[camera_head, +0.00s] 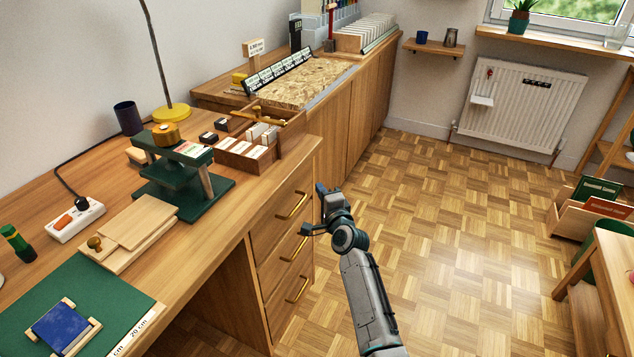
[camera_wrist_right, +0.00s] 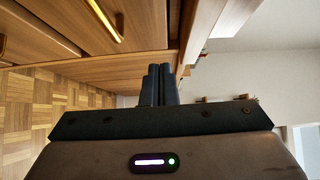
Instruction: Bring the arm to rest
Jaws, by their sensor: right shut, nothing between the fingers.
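My right arm comes up from the bottom of the head view. Its gripper (camera_head: 318,208) is in front of the desk's drawers, over the floor. In the right wrist view the two dark fingers (camera_wrist_right: 159,85) are close together with nothing between them. The gripper is shut and empty. A drawer front with a brass handle (camera_wrist_right: 103,20) shows beside the fingers in the wrist view; I cannot tell how close it is. My left gripper is not in view.
The wooden desk (camera_head: 215,225) holds a green press (camera_head: 185,170), a divided box (camera_head: 250,148) and a green mat (camera_head: 100,300). Drawer handles (camera_head: 292,205) stick out beside the arm. Parquet floor (camera_head: 450,220) is free to the right. A stool or bench (camera_head: 590,270) stands at the right edge.

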